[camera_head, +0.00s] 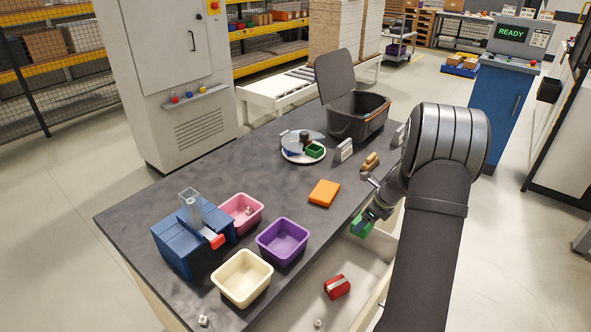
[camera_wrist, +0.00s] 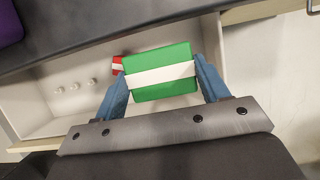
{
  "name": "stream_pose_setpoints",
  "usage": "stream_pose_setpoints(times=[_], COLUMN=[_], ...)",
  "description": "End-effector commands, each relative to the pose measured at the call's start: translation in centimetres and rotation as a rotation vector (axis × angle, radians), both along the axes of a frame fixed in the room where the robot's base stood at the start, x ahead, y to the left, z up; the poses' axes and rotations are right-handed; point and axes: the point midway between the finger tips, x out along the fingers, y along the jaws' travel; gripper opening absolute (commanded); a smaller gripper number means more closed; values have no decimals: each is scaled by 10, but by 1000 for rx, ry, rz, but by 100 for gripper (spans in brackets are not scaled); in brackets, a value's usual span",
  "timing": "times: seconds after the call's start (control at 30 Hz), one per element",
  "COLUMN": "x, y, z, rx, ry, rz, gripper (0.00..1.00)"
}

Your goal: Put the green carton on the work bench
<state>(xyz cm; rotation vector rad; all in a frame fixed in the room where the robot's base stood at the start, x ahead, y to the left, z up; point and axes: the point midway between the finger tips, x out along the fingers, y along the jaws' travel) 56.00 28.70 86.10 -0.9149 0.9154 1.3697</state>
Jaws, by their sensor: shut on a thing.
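The green carton (camera_wrist: 160,86) has a white band and sits between the two blue fingers of my gripper (camera_wrist: 160,95) in the wrist view. My gripper is shut on it. In the head view my gripper (camera_head: 366,218) holds the green carton (camera_head: 361,227) over the open drawer (camera_head: 352,262), close to the bench's right edge. The wrist view shows the drawer's pale floor and walls beneath the carton. The work bench (camera_head: 225,160) has a dark grey top. I cannot tell how high the carton is above the drawer floor.
In the drawer lie a red carton (camera_head: 337,287) and small white pieces (camera_wrist: 74,86). On the bench stand pink (camera_head: 259,211), purple (camera_head: 283,254) and cream bins (camera_head: 242,292), a blue machine (camera_head: 178,252), an orange block (camera_head: 324,193), a plate (camera_head: 290,157) and a lidded black bin (camera_head: 345,129).

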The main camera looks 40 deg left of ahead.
Motion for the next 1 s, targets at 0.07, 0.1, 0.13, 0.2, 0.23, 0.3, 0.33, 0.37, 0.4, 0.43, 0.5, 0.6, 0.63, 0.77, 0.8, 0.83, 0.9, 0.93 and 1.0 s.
stream_pose_setpoints(times=[0.07,0.1,0.13,0.2,0.23,0.3,0.33,0.37,0.4,0.43,0.5,0.6,0.63,0.77,0.8,0.83,0.9,0.93,1.0], x=[2,2,1,1,1,1,1,1,1,1,1,1,2,7,8,10,12,13,13], y=[0,1,0,0,0,0,0,0,0,0,0,0,9,35,44,51,71,80,106], z=[36,52,63,87,97,117,125,132,141,148,162,181,177,178,179,179,179,179,180], rx=[3,3,2,3,2,1,1,2,2,1,1,0,-2,-4,-4,-5,-7,-8,-9], ry=[-9,-9,-8,-8,-7,-6,-5,-5,-4,-4,-4,-4,1,1,1,1,0,0,0], rz=[2,0,1,0,0,1,0,0,0,0,0,1,4,7,8,8,11,12,14], gripper=[44,44,44,44,44,44,44,44,44,44,44,44,44,44,44,44,44,44,44])
